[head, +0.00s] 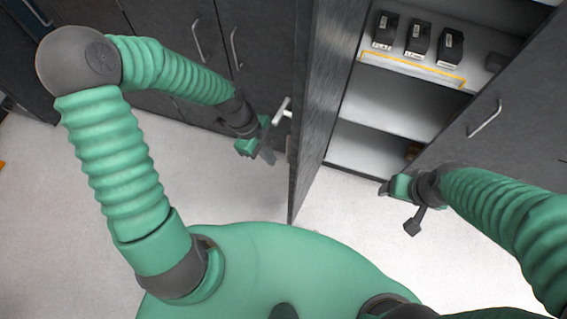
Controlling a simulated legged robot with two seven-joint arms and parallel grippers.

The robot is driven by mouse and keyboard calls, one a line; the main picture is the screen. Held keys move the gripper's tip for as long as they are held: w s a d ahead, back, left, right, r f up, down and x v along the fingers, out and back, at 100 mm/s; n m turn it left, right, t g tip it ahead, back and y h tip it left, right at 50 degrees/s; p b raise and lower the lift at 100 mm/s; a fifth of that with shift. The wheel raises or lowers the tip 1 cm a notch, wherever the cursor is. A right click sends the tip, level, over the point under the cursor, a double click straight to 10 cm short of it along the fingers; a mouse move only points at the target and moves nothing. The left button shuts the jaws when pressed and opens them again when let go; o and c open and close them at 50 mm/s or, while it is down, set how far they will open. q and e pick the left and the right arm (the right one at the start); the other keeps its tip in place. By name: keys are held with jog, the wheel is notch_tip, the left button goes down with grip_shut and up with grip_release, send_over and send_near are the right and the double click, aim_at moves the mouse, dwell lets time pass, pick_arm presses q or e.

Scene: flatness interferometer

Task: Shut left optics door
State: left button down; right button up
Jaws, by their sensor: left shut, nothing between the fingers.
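The left optics door (318,100) is a dark grey panel that stands wide open, edge towards me, left of the open cabinet. A light metal handle (283,108) shows on its left face. My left gripper (266,156) is shut and empty, just left of the door near the handle. I cannot tell whether it touches the door. My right gripper (396,210) is open and empty, in front of the cabinet opening and right of the door.
The open cabinet has pale shelves (395,97). Several black boxes (417,39) stand on the upper one, behind a yellow outline. A dark door with a handle (485,118) is at the right. Closed dark doors (180,35) line the left. Pale floor (235,195) is clear.

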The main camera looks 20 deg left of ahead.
pick_arm(q)
jog(key=shift+s+d+f+p, duration=0.1)
jog(key=shift+s+d+f, duration=0.1)
jog(key=shift+d, duration=0.55)
jog(key=shift+s+d+f+p, duration=0.1)
jog(key=shift+d+f+p, duration=0.05)
jog(key=shift+d, duration=0.6)
jog(key=shift+s+d+f+p, duration=0.1)
jog(key=shift+d+f, duration=0.1)
jog(key=shift+d, duration=0.55)
